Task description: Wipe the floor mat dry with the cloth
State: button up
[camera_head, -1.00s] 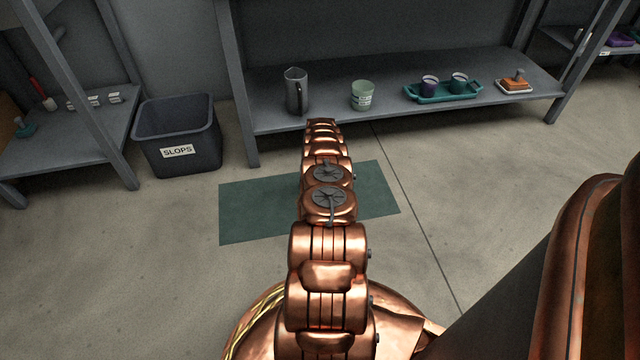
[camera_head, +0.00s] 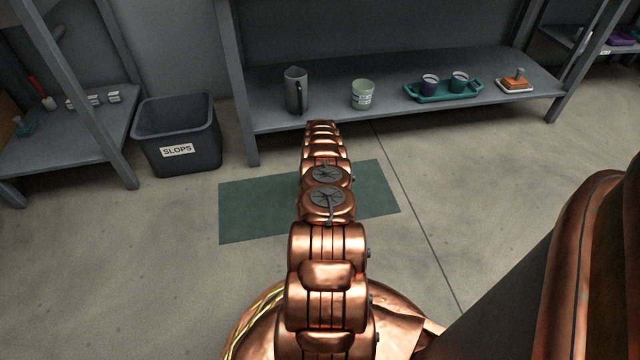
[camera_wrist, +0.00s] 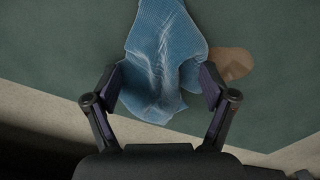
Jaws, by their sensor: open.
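The green floor mat (camera_head: 250,210) lies on the concrete floor, partly covered by my arm in the head view. It also fills the upper part of the wrist view (camera_wrist: 50,60). A crumpled blue cloth (camera_wrist: 165,60) shows in the wrist view over the mat. A brownish wet-looking patch (camera_wrist: 232,64) is on the mat just right of the cloth. My gripper (camera_wrist: 162,85) is open, with one finger on each side of the cloth's lower part. I cannot tell whether the fingers touch it. In the head view my arm hides the cloth and gripper.
A dark bin labelled SLOPS (camera_head: 178,135) stands left of the mat. Floor to the right is clear.

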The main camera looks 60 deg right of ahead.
jog(key=shift+f+b, duration=0.4)
jog(key=shift+f, duration=0.6)
jog(key=shift+c, duration=0.4)
jog(key=shift+c, duration=0.5)
jog(key=c, duration=0.6)
jog(key=shift+s, duration=0.1)
jog(key=shift+r, duration=0.1)
